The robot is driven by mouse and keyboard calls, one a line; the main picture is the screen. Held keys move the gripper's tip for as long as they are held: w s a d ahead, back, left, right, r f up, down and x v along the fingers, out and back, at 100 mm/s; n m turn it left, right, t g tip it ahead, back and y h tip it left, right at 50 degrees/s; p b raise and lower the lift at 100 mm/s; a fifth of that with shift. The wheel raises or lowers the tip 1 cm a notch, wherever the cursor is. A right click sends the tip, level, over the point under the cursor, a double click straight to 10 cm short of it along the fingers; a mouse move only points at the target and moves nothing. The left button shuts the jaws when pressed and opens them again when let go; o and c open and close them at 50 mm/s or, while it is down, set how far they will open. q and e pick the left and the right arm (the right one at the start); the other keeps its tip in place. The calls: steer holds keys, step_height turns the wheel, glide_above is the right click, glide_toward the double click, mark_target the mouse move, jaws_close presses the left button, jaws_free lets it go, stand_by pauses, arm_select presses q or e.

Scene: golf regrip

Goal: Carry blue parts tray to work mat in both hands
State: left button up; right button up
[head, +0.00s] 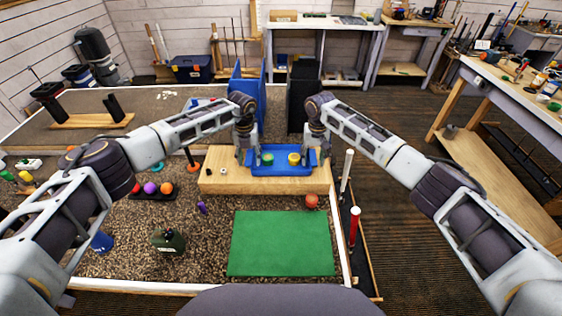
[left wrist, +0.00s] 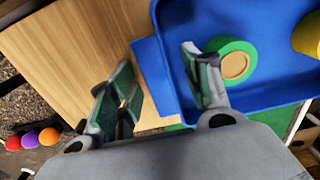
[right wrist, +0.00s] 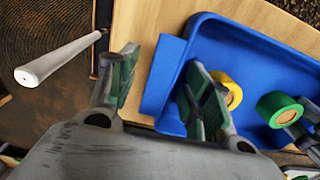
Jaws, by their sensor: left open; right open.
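The blue parts tray (head: 282,171) sits on a wooden block (head: 222,184) behind the green work mat (head: 281,243). A green tape roll (head: 267,159) and a yellow one (head: 294,158) lie in the tray. My left gripper (head: 247,160) is open at the tray's left end; in the left wrist view its fingers (left wrist: 160,90) stand either side of the tray's end wall. My right gripper (head: 312,160) is open at the right end; in the right wrist view its fingers (right wrist: 157,90) straddle that end. I cannot tell whether the fingers touch the tray.
Balls in a black holder (head: 151,190) and a dark green container (head: 168,241) are left of the mat. A white-and-red upright tube (head: 354,226) stands right of the mat. The mat is bare.

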arm_select(q)
jaws_close()
arm_select(e)
jaws_close()
arm_select(q)
steer(key=shift+r, duration=0.3)
arm_select(e)
steer(key=shift+r, duration=0.25)
